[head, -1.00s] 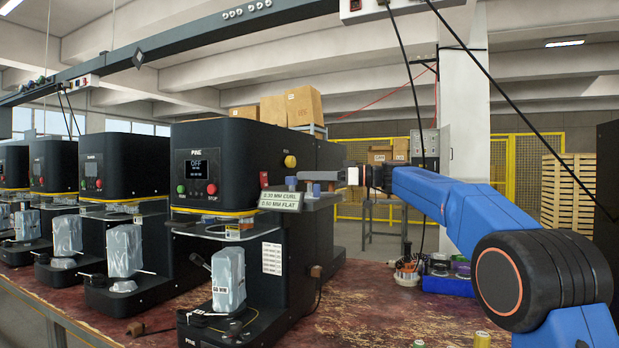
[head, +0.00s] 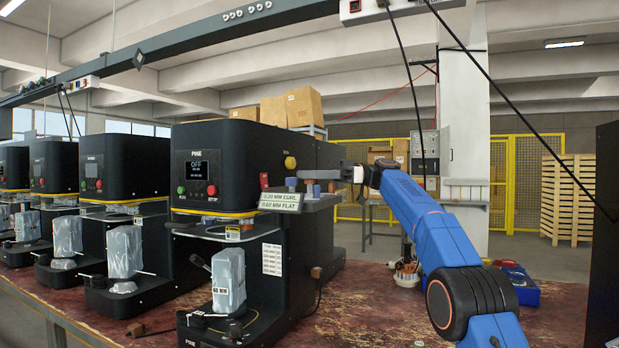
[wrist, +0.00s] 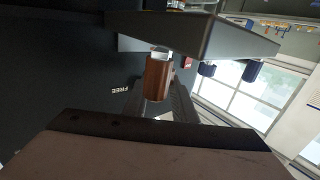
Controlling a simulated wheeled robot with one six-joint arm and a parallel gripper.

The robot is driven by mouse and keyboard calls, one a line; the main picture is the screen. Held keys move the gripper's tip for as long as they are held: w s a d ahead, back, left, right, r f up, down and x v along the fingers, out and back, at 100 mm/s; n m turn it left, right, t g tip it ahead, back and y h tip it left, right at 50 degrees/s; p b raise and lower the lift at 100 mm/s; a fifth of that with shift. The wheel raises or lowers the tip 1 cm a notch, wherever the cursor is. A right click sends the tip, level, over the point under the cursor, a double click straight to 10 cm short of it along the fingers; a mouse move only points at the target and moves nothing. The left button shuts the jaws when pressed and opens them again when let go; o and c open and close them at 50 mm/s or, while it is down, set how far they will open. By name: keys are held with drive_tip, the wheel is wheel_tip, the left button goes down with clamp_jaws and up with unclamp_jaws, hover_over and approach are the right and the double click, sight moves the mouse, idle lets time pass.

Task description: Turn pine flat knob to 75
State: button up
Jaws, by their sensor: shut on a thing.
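The black seamer marked PINE (head: 215,150) stands in the middle of the head view. A small sign (head: 280,201) on its side appears to read 0.30 MM CURL and 0.60 MM FLAT. My gripper (head: 312,176) reaches in from the right, level with the seamer's side shelf. In the wrist view a copper-brown knob (wrist: 158,76) with a pale end sits between my jaws, which are shut on it. Its markings cannot be read. Blue knobs or caps (head: 291,184) stand close by on the shelf, and two show in the wrist view (wrist: 251,70).
More seamers (head: 115,165) stand in a row to the left. A wrapped part (head: 228,280) stands on the PINE machine's base. A tool pot (head: 407,272) and blue tray (head: 520,285) lie at the bench's right.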

drive_tip(key=shift+o, duration=0.5)
drive_tip(key=shift+w+n+g, duration=0.3)
drive_tip(key=shift+w+g, duration=0.1)
drive_tip(key=shift+g, duration=0.1)
drive_tip(key=shift+s+f+n+g+h, duration=0.3)
drive_tip(key=shift+f+n+g+h, duration=0.1)
drive_tip(key=shift+f+g, duration=0.1)
drive_tip(key=shift+c, duration=0.5)
drive_tip(key=o, duration=1)
drive_tip(key=shift+o, duration=0.2)
drive_tip(key=shift+r, duration=0.1)
drive_tip(key=shift+w+r+m+t+y, duration=0.15)
drive_tip(key=shift+r+m+t+y, duration=0.15)
drive_tip(key=shift+r+m+t, duration=0.15)
drive_tip(key=shift+s+f+m+t, duration=0.15)
drive_tip(key=shift+m+t, duration=0.2)
drive_tip(key=shift+t, duration=0.25)
drive_tip(key=shift+s+f+m+t, duration=0.15)
drive_tip(key=shift+m+t, duration=0.15)
drive_tip(key=shift+t, duration=0.25)
drive_tip(key=shift+m+t+y, duration=0.4)
drive_tip(key=shift+m+t, duration=0.2)
drive_tip(key=shift+t, duration=0.3)
